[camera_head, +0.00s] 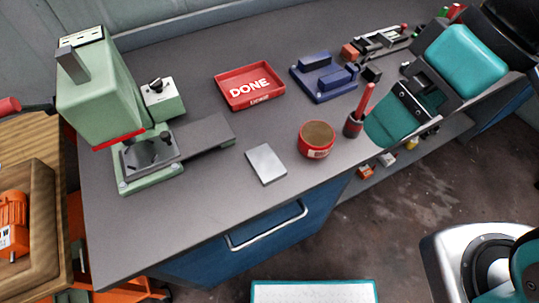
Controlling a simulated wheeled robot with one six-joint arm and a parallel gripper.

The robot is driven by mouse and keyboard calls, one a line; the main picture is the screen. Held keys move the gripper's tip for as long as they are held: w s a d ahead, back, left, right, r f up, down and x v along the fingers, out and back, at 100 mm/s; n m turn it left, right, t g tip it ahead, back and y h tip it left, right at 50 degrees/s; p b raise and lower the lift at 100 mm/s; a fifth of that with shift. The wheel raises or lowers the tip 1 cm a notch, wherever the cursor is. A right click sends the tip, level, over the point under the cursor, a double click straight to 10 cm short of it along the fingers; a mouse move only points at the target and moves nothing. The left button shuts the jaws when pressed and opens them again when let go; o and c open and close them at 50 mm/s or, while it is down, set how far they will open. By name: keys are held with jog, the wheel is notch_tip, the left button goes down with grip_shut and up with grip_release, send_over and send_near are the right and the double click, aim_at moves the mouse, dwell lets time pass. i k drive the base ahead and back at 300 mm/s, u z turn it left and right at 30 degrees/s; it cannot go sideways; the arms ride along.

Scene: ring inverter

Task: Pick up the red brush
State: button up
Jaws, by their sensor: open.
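The red brush (366,98) stands upright, slightly tilted, in a small dark cup (352,127) near the front right of the workbench. Only its red handle shows; its lower end is hidden in the cup. My gripper (405,112), teal and black, reaches in from the upper right. It appears just right of the brush, apart from it in the picture, and holds nothing that I can see. Its fingertips are hard to make out.
A red tin (316,152) stands left of the cup, beside a grey plate (266,164). A red DONE tray (249,86) and a blue fixture (324,78) lie behind. A green press (98,95) stands at left. The front-left bench top (190,215) is clear.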

aim_at(369, 89)
jog(key=u, duration=1)
jog(key=k, duration=0.7)
jog(key=z, duration=1.45)
jog(key=i, duration=0.3)
jog(key=u, duration=0.25)
